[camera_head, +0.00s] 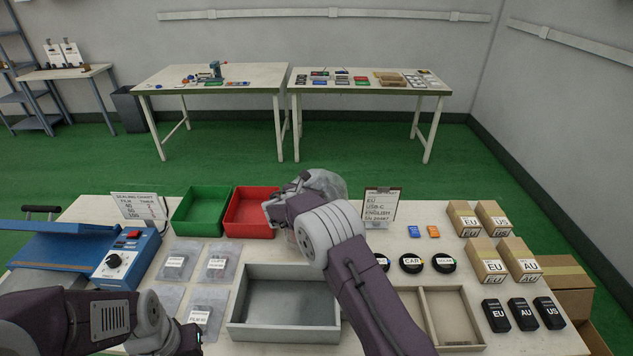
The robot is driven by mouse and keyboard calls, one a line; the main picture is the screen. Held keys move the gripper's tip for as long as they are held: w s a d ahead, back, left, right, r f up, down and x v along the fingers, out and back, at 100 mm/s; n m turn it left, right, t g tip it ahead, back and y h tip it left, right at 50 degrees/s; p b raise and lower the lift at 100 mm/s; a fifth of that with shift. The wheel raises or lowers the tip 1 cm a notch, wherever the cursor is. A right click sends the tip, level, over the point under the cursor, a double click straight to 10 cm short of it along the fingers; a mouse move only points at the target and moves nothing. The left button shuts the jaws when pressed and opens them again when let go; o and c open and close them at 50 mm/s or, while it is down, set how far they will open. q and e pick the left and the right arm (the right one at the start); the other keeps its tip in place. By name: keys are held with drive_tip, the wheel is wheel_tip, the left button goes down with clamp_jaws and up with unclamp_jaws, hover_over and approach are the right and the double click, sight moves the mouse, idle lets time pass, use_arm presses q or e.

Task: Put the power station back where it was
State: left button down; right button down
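I cannot pick out a power station for certain in the head view. My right arm reaches forward over the middle of the table, its wrist beside the red bin (249,214). A grey open tray (240,330) stands empty between the arms.
A blue sealing machine (127,258) stands left, with several clear pouches (173,262) beside it. A green bin (201,212), an order sign (379,205), a divided tray (425,315), round labelled items, boxes (487,262) and black adapters (524,313) also crowd the table.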

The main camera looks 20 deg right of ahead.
drive_tip(key=c, duration=1.6)
unclamp_jaws()
drive_tip(key=shift+f, duration=0.1)
drive_tip(key=o, duration=0.4)
drive_tip(key=shift+s, duration=0.2)
drive_tip(key=shift+a, duration=0.15)
drive_tip(key=v, duration=1.2)
drive_tip(key=shift+b, duration=0.4)
